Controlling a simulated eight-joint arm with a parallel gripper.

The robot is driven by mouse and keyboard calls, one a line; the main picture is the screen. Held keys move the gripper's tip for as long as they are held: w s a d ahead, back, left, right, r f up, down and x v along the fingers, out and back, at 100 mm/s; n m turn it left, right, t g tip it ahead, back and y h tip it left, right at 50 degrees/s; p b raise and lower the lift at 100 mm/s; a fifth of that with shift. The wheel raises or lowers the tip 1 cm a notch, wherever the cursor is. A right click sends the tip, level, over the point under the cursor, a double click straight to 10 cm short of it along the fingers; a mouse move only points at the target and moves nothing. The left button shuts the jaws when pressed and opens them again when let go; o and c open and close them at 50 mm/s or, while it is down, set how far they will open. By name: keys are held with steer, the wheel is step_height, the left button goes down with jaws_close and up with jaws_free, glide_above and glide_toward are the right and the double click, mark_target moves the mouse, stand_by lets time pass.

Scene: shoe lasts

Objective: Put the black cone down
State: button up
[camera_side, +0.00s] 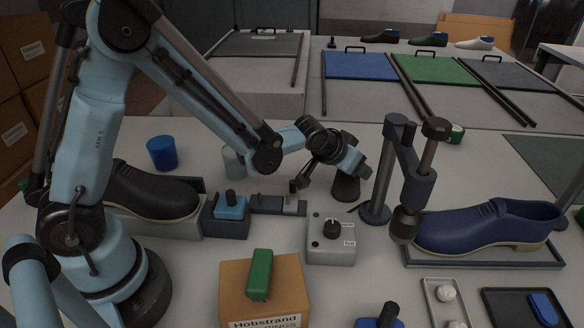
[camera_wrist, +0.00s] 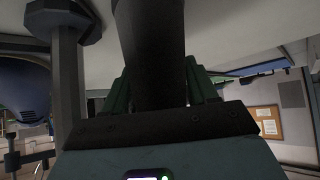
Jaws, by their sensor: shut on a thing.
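The black cone (camera_side: 345,187) is in the middle of the side view, wide end down, at my gripper (camera_side: 362,168). In the wrist view the cone (camera_wrist: 150,45) stands as a large dark shape between the two green fingers of my gripper (camera_wrist: 157,80), which is shut on it. The cone's base is low over the white table (camera_side: 290,235); I cannot tell whether it touches. Part of the cone is hidden by the gripper.
A dark post stand (camera_side: 376,211) is close to the right of the cone, beside a blue shoe (camera_side: 485,228). A grey control box (camera_side: 331,245) is in front. A blue cup (camera_side: 162,153), a pale cylinder (camera_side: 233,162) and a black shoe (camera_side: 150,192) are left.

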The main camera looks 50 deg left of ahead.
steer(key=r, duration=0.9)
steer(key=shift+a+r, duration=0.3)
steer(key=s+a+r+n+g+y, duration=0.1)
steer(key=s+a+n+g+y, duration=0.25)
steer(key=a, duration=0.95)
steer(key=s+a+n+y, duration=0.2)
steer(key=s+a+n, duration=0.35)
steer(key=a, duration=0.65)
steer(key=s+a+r+n+g+y, duration=0.1)
steer(key=s+a+n+g+y, duration=0.25)
steer(key=a, duration=0.95)
steer(key=shift+n+t+h, duration=0.4)
steer(key=shift+n+t, duration=0.05)
steer(key=shift+t, duration=0.35)
steer(key=shift+s+a+f, duration=1.1)
steer(key=shift+a+f, duration=0.7)
steer(key=shift+f, duration=0.1)
steer(key=shift+s+a+f, duration=1.15)
steer(key=shift+a+f, duration=0.6)
steer(key=shift+f, duration=0.15)
steer(key=shift+s+a+f, duration=1.1)
steer(key=shift+a+f, duration=0.7)
steer(key=shift+f, duration=0.1)
steer(key=shift+f, duration=0.15)
